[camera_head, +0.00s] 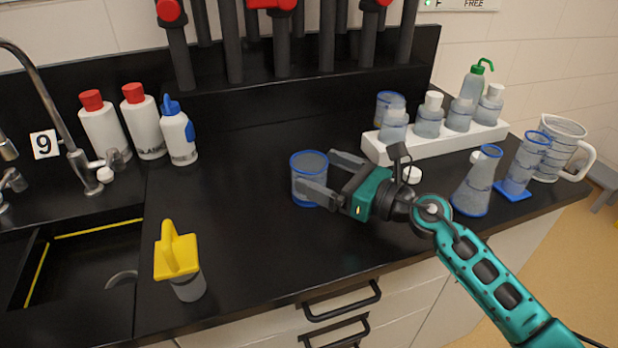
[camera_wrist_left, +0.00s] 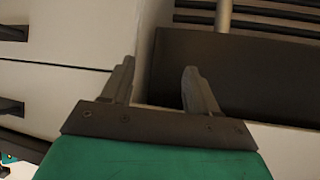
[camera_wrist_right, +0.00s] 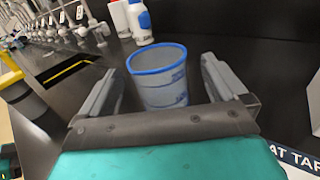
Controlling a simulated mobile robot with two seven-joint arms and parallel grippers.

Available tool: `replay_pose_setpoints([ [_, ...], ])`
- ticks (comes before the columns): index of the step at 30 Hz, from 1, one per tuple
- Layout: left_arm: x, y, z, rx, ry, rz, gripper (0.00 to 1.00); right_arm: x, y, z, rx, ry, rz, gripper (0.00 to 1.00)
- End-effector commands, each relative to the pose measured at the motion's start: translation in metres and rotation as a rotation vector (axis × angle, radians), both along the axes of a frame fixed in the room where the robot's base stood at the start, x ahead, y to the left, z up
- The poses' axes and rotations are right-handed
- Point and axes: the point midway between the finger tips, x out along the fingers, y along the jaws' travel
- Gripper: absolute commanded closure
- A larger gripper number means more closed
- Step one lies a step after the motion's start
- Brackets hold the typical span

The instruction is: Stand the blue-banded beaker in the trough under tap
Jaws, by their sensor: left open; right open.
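The blue-banded beaker (camera_head: 308,188), clear with a blue rim, stands upright on the black bench. My right gripper (camera_head: 319,170) is open, its fingers reaching along both sides of the beaker. The right wrist view shows the beaker (camera_wrist_right: 163,88) between the open fingers, with a visible gap towards the right finger. A curved metal tap (camera_head: 62,110) stands at the left by a plate marked 9. The black trough (camera_head: 75,270) with yellow lines is sunk into the bench at the left. My left gripper (camera_wrist_left: 158,68) is open and empty, facing a cabinet front; it is outside the head view.
A yellow-topped container (camera_head: 180,260) stands between trough and beaker. Red-capped bottles (camera_head: 148,125) and a blue-capped bottle (camera_head: 178,135) stand behind. A white rack (camera_head: 445,145) with bottles, a flask (camera_head: 476,185), a cylinder (camera_head: 525,165) and a jug (camera_head: 560,150) are at right.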

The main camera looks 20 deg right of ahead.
Motion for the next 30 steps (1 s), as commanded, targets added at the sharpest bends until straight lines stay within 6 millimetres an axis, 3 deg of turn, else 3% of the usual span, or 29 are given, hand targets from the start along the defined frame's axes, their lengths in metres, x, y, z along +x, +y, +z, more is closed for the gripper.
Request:
replay_pose_setpoints([
  [13, -0.001, -0.001, 0.004, 0.0, 0.005, -0.002, 0.4, 0.039, 0.033, -0.004, 0.001, 0.0, 0.001, 0.02],
  [22, 0.001, -0.001, 0.005, -0.001, 0.002, -0.002, 0.4, 0.042, 0.036, -0.005, -0.001, 0.0, 0.002, 0.02],
  [30, 0.004, -0.001, 0.007, 0.0, -0.004, -0.001, 0.4, 0.042, 0.036, -0.005, -0.001, 0.001, 0.001, 0.27],
])
